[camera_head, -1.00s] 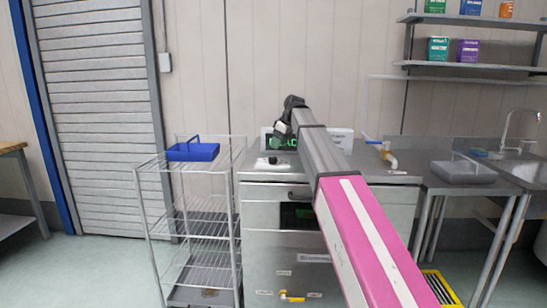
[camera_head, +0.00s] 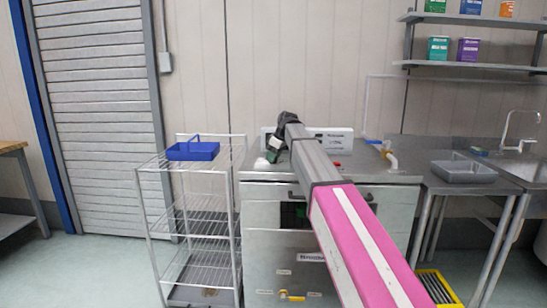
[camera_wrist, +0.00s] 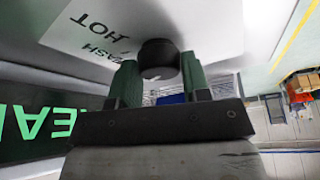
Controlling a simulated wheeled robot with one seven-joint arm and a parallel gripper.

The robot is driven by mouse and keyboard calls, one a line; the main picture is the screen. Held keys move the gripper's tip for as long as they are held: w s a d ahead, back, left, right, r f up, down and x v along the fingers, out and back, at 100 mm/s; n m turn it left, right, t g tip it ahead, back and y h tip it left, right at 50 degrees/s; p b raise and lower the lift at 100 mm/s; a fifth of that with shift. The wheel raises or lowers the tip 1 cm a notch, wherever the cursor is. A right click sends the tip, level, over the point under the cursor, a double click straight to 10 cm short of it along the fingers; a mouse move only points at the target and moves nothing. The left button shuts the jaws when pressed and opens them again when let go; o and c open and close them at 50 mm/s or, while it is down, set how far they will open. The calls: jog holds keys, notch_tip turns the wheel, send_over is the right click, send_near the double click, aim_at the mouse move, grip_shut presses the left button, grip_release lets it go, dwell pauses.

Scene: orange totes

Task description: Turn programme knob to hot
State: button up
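The programme knob (camera_wrist: 160,60) is round and black, on a pale panel (camera_wrist: 220,30) with printed words including "HOT" and "WASH". My gripper (camera_wrist: 162,78) has its two dark green fingers apart, one on each side of the knob. The knob's edges lie close to the fingers; I cannot tell whether they touch or press it. The knob's pointer cannot be made out. A display (camera_wrist: 40,125) with green letters is partly cut off in the wrist view. In the head view, my gripper (camera_head: 272,152) is above the left of the machine top (camera_head: 250,175) and hides the knob.
A wire rack (camera_head: 190,205) with a blue tote (camera_head: 192,150) stands left of the machine. A red button (camera_head: 337,165) and blue-handled tap (camera_head: 385,150) are to the right. A grey tray (camera_head: 464,171) sits on the sink bench. My arm crosses the machine front.

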jog(key=shift+s+m, duration=0.1)
jog(key=shift+m, duration=0.3)
jog(key=m+t+h, duration=0.1)
jog(key=m, duration=0.2)
jog(key=shift+m, duration=0.3)
jog(key=m+t+h, duration=0.1)
jog(key=m, duration=0.3)
jog(key=shift+a+m, duration=0.1)
jog(key=shift+m, duration=0.2)
jog(key=m+h, duration=0.1)
jog(key=m, duration=0.1)
jog(key=m+h, duration=0.1)
jog(key=m, duration=0.2)
jog(key=shift+a+t, duration=0.1)
jog(key=shift+t, duration=0.2)
jog(key=shift+m+h, duration=0.9)
jog(key=shift+m, duration=1.1)
jog(key=o, duration=0.9)
jog(key=shift+c, duration=0.2)
